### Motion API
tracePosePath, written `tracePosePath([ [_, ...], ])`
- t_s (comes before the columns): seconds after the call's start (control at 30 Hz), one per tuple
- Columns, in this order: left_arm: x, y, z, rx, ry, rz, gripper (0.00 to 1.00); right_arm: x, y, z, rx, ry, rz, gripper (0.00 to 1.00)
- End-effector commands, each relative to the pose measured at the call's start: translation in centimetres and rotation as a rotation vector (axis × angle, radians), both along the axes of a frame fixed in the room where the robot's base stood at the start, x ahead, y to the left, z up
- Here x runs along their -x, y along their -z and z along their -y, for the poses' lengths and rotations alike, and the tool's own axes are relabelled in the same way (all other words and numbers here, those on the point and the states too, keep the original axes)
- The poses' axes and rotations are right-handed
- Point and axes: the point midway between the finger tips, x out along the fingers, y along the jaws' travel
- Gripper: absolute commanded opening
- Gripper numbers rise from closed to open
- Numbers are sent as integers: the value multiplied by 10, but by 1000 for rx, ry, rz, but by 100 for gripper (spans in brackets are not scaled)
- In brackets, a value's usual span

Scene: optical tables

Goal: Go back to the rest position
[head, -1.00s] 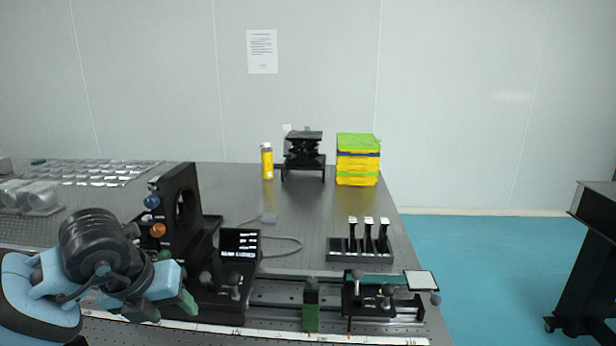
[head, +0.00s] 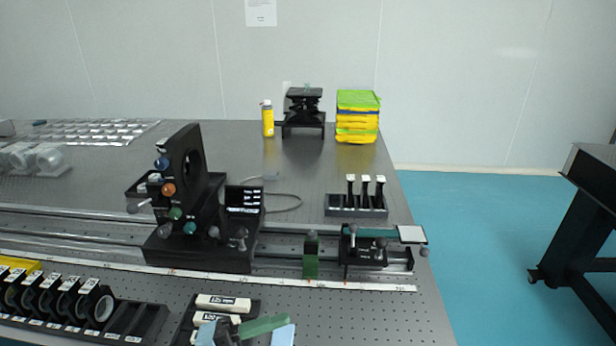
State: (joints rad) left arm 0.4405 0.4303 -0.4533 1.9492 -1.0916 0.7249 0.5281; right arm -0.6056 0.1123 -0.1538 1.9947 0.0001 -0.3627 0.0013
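My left gripper (head: 262,326) shows only in part at the bottom edge of the head view, as a green finger piece with light blue parts beside it. Most of the gripper and its arm are cut off by the frame edge, so I cannot tell whether it is open or shut. It is in front of a black tray (head: 186,325) with white blocks marked 125 mm (head: 222,302) and overlaps the tray's near part. My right gripper is not in view.
The optical table (head: 390,310) carries a rail with a black mount (head: 205,205), a green block (head: 311,262) and a slider with a white plate (head: 411,234). A rack of black rings (head: 60,297) stands at the left front. A dark stand (head: 580,225) is on the floor at right.

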Motion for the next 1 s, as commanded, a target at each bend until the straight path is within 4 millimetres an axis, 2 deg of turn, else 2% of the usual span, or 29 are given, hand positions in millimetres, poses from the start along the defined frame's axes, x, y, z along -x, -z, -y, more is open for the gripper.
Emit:
tracePosePath([
  [0.17,-2,20,-30,232,-263,-256,52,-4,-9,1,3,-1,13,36],
  [0.3,2,60,-63,345,-491,-486,52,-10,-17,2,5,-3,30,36],
  [0.43,23,112,-95,401,-703,-726,52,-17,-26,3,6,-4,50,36],
  [0.57,66,171,-125,408,-904,-985,52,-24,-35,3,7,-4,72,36],
  [0.6,83,190,-132,404,-960,-1070,52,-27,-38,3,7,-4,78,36],
  [0.7,128,228,-145,380,-1075,-1258,52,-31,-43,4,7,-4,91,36],
  [0.8,169,255,-153,350,-1154,-1409,52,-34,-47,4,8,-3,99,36],
  [0.9,200,271,-156,326,-1200,-1515,52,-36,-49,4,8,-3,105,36],
  [1.0,218,279,-158,312,-1222,-1575,52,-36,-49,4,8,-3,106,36],
])
